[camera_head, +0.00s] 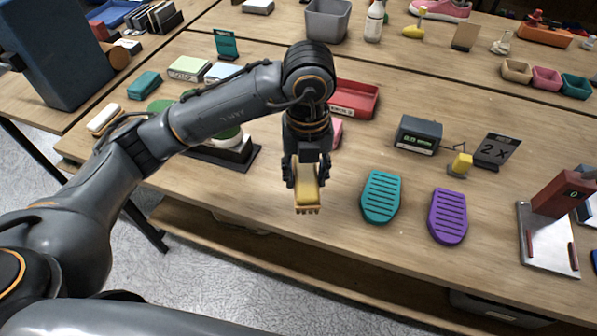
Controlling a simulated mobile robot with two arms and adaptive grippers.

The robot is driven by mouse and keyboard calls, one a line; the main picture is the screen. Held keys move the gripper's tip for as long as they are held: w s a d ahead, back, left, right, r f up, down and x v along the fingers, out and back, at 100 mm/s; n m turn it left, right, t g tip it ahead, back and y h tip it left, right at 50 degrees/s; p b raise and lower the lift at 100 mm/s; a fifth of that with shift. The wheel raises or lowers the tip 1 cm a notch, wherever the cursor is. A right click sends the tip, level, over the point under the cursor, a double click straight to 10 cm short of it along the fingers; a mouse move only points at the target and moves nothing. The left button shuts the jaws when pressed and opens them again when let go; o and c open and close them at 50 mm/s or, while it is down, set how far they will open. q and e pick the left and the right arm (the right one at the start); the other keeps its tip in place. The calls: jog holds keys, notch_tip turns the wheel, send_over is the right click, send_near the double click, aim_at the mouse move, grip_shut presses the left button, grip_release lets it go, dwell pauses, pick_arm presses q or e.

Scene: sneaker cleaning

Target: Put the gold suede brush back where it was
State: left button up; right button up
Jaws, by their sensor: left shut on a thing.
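My left gripper (306,178) points down near the front edge of the table, left of the teal ribbed pad. It is shut on the gold suede brush (307,200), a small yellow-gold block with short bristles or teeth at its lower end. The gripper fingers cover the upper part of the brush. The brush seems to be above the tabletop; its exact height cannot be told. My right gripper is not in view.
Right of the brush lie a teal ribbed pad (381,196) and a purple ribbed pad (447,216). Behind them are a dark display box (418,135), a yellow block (460,165) and a "2 X" card (497,150). A red tray (354,99) is behind my arm. Bare wood (335,215) lies between brush and teal pad.

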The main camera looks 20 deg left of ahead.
pick_arm(q)
jog(key=w, duration=0.1)
jog(key=w+a+f, duration=0.2)
jog(key=w, duration=0.1)
jog(key=shift+w, duration=0.1)
jog(key=w+f, duration=0.1)
jog(key=w+a+f+p, duration=0.1)
jog(key=w+f, duration=0.1)
jog(key=w+a+f, duration=0.1)
jog(key=f, duration=0.1)
jog(key=shift+w+f+p, duration=0.15)
jog(key=shift+f+p, duration=0.1)
jog(key=shift+p, duration=0.05)
notch_tip(320, 180, down, 3)
jog(key=shift+w+a+r+p, duration=0.1)
jog(key=shift+w+p, duration=0.05)
jog(key=shift+p, duration=0.55)
jog(key=shift+f, duration=0.45)
jog(key=shift+f, duration=0.15)
jog(key=o, duration=1.1)
